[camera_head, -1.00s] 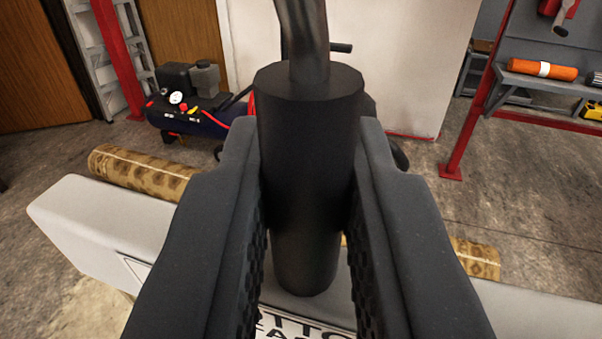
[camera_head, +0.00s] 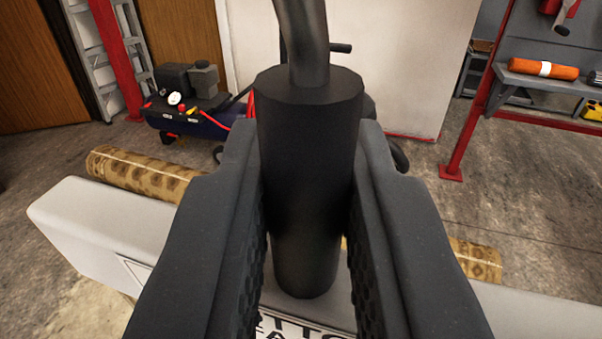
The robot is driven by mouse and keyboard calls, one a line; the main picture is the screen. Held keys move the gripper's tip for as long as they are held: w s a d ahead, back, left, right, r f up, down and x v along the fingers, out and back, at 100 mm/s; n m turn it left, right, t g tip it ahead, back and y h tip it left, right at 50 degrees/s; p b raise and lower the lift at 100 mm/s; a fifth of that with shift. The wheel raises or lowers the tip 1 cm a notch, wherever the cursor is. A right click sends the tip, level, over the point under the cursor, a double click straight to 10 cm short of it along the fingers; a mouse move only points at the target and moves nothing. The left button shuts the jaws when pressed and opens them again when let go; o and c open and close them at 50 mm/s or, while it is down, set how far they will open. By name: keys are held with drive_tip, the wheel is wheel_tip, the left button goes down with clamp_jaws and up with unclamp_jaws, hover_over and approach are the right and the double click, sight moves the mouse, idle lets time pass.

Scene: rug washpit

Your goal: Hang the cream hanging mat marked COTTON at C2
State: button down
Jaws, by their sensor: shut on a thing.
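My gripper (camera_head: 305,240) is shut on a black cylindrical handle (camera_head: 308,150) with a bent dark metal hook rising from its top. Below the handle is a pale bar (camera_head: 105,225), likely the top of the hanging mat. A white label (camera_head: 300,329) on it shows part of a black-lettered word, with "TTO" readable. The fingers hide the middle of the bar, and the rest of the mat is out of view. No place marked C2 shows.
A patterned brown roll (camera_head: 140,172) lies behind the bar. A dark compressor (camera_head: 190,110) stands at the back left near a red post (camera_head: 115,55) and a ladder. A red-framed bench (camera_head: 550,80) with an orange roll (camera_head: 543,69) is at the right. Open floor (camera_head: 525,190) shows on the right.

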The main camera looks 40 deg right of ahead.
sight(306, 315)
drive_tip(key=shift+f+b, duration=0.6)
drive_tip(key=shift+f, duration=0.95)
drive_tip(key=c, duration=1.3)
unclamp_jaws()
drive_tip(key=shift+b+v, duration=0.85)
drive_tip(key=shift+v, duration=6.1)
